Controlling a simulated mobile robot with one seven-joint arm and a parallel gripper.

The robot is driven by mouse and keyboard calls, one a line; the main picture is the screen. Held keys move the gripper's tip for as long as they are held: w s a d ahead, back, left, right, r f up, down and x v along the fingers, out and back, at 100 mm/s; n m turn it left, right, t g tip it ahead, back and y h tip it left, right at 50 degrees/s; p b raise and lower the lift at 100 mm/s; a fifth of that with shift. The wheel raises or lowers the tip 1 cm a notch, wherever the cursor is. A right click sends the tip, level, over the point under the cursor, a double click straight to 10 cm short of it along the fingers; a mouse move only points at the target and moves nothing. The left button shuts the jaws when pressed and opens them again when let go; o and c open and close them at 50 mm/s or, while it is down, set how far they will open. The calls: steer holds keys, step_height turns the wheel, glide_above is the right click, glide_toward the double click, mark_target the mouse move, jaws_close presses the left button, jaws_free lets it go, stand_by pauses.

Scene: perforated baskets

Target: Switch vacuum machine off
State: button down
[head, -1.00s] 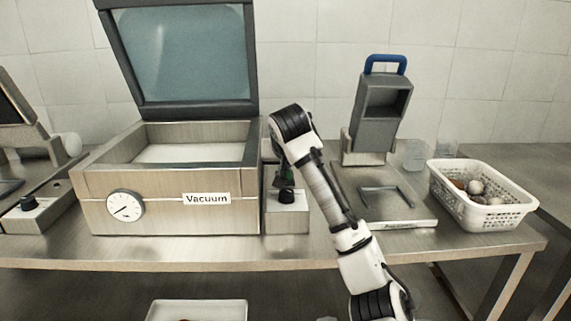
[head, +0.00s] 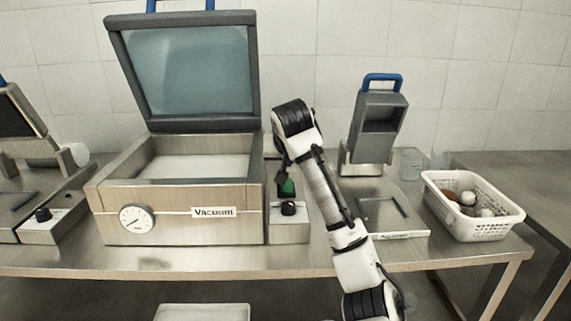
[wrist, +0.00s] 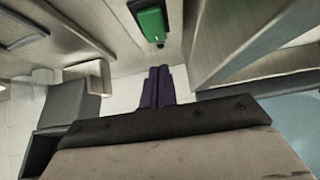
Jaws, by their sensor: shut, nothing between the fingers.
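The vacuum machine (head: 180,226) is a steel box with a "Vacuum" label and a round dial on its front, and its glass lid (head: 188,68) stands raised. Beside its right wall is a control box (head: 290,232) with a black knob (head: 289,208) and a green switch (head: 287,188). The green switch also shows at the top of the wrist view (wrist: 151,25). My gripper (wrist: 158,72) is shut and empty, its dark fingers together, below the green switch in the wrist view and apart from it in the picture.
A grey device with a blue handle (head: 378,126) stands right of my arm. A white perforated basket (head: 476,228) holding several round items is at the table's right end. Another machine with a knob box (head: 52,224) is at the left. A white tray (head: 202,312) lies below the table.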

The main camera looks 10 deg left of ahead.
steer(key=s+f+v, duration=0.1)
steer(key=v, duration=0.6)
steer(key=shift+s+d+b, duration=0.15)
steer(key=shift+d+b, duration=0.05)
steer(key=shift+b, duration=0.25)
